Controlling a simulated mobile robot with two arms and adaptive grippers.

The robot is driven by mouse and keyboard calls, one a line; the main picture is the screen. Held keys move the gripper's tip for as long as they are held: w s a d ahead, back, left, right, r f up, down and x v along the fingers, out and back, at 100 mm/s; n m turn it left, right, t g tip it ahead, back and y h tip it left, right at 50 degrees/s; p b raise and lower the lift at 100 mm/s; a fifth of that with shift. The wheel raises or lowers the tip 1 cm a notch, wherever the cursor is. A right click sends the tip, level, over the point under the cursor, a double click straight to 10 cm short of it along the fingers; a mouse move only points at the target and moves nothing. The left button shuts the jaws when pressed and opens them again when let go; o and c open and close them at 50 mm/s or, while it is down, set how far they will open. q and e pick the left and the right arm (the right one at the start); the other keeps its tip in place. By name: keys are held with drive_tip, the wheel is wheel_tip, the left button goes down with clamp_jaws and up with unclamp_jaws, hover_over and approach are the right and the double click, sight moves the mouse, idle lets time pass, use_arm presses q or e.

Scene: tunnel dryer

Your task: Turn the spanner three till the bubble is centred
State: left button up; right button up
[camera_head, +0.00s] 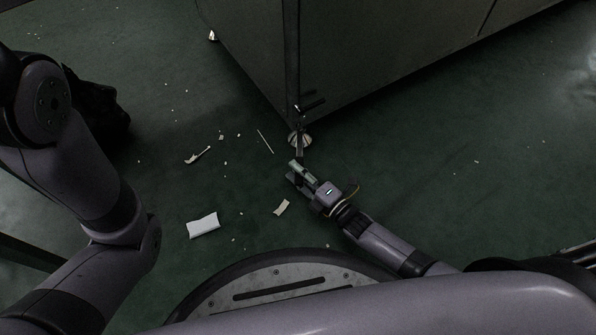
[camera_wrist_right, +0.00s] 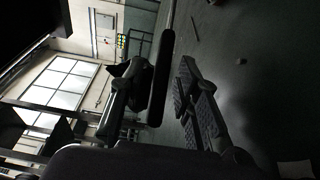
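The spanner shows in the right wrist view as a black handle (camera_wrist_right: 160,80) with a thin pale shaft running up from it. In the head view a short grey bar (camera_head: 300,147), probably the spanner, stands out at the foot (camera_head: 302,138) under the machine's near corner. My right gripper (camera_head: 293,170) is low over the floor just in front of this foot. Its fingers are apart, with the handle between them, close to the left finger in the wrist view and clear of the right finger (camera_wrist_right: 197,105). I cannot make out a bubble. My left gripper is out of view.
The large grey machine (camera_head: 370,50) fills the top of the head view. A dark bar (camera_head: 312,104) juts out near its corner. White scraps, including a larger pale block (camera_head: 203,225), lie on the green floor. The floor at right is mostly clear.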

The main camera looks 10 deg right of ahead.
drive_tip(key=shift+d, duration=0.1)
drive_tip(key=shift+s+d, duration=0.15)
drive_tip(key=shift+s, duration=0.1)
drive_tip(key=v, duration=1.1)
drive_tip(key=shift+s, duration=0.2)
